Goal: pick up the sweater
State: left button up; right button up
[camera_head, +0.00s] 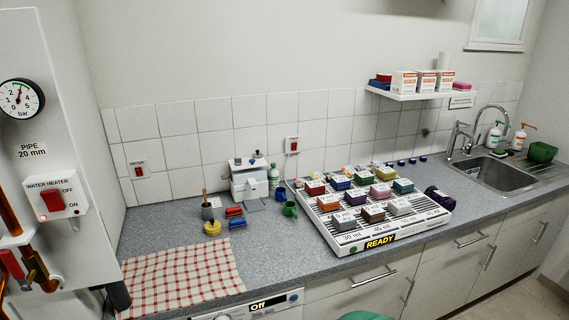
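I see no thing that I can clearly tell as a sweater. A green rounded thing (364,316) shows at the bottom edge, in front of the cabinets; most of it is cut off and I cannot tell what it is. Neither of my grippers is in view.
The grey counter (270,243) holds a white tray (345,240) of several coloured blocks, with a READY sign. A white machine (248,180) stands at the back. A sink (497,174) is at right. A water heater panel (52,200) stands at left.

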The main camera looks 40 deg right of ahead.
aim_at(446, 201)
jog(key=z, duration=2.2)
jog(key=k+u, duration=0.15)
jog(key=k, duration=0.3)
jog(key=k+j+u, duration=0.15)
jog(key=k, duration=0.25)
jog(key=k+j+u, duration=0.15)
jog(key=k, duration=0.25)
jog(key=i+l+u, duration=0.35)
jog(key=i+l, duration=0.2)
jog(key=i+l+u, duration=0.2)
jog(key=l, duration=0.3)
jog(key=i+l+u, duration=0.15)
jog(key=l, duration=0.3)
jog(key=i+l, duration=0.25)
jog(key=l, duration=0.15)
jog(key=i+l, duration=0.2)
jog(key=l, duration=0.2)
jog(key=i+l, duration=0.25)
jog(key=l, duration=0.15)
jog(key=i+l, duration=0.2)
jog(key=l, duration=0.2)
jog(key=i+l, duration=0.25)
jog(key=l, duration=0.2)
jog(key=i+l, duration=0.25)
jog(key=l, duration=0.15)
jog(key=i+l, duration=0.2)
jog(key=l, duration=0.2)
jog(key=i+l, duration=0.25)
jog(key=l, duration=0.15)
jog(key=u, duration=0.05)
